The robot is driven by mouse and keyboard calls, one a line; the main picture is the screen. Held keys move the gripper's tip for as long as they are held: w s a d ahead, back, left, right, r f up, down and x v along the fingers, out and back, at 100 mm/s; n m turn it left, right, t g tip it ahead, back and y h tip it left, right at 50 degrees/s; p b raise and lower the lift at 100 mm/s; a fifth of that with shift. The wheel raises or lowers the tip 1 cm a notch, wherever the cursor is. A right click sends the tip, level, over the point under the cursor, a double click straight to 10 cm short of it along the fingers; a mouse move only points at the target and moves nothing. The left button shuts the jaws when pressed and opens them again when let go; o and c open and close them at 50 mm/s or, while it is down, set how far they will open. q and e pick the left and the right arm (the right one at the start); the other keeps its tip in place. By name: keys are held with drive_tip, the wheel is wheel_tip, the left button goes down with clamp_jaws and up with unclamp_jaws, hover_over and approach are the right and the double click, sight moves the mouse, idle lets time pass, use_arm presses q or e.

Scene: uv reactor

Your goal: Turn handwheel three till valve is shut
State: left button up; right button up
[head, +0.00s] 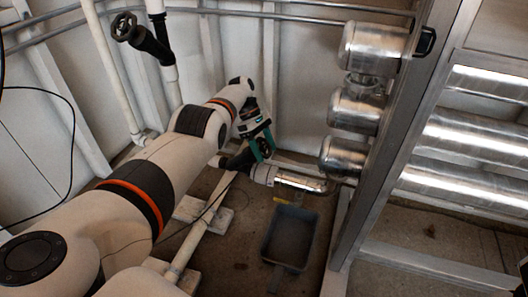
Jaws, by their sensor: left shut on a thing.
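My left arm reaches from the lower left to the low pipework at the picture's middle. My left gripper (264,150), with teal fingers, is shut on the dark rim of a handwheel. This handwheel (266,146) is mostly hidden by the fingers and wrist. It sits at a black valve body (238,160) on a pale pipe near the floor. No number shows on it, and I cannot tell how far the valve is turned. Another black handwheel (123,27) stands on a black valve at the upper left, away from my gripper. My right gripper is not in view.
A grey tray (268,246) lies on the floor below the valve. Shiny metal cylinders (357,110) and a steel frame (395,118) stand close on the right. White pipes (112,75) run along the left wall. A pale floor pipe (201,222) on block supports passes beside my arm.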

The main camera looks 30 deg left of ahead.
use_arm(q)
drive_tip(key=shift+w+d+r, duration=0.1)
drive_tip(key=shift+w+d, duration=0.05)
drive_tip(key=o, duration=1)
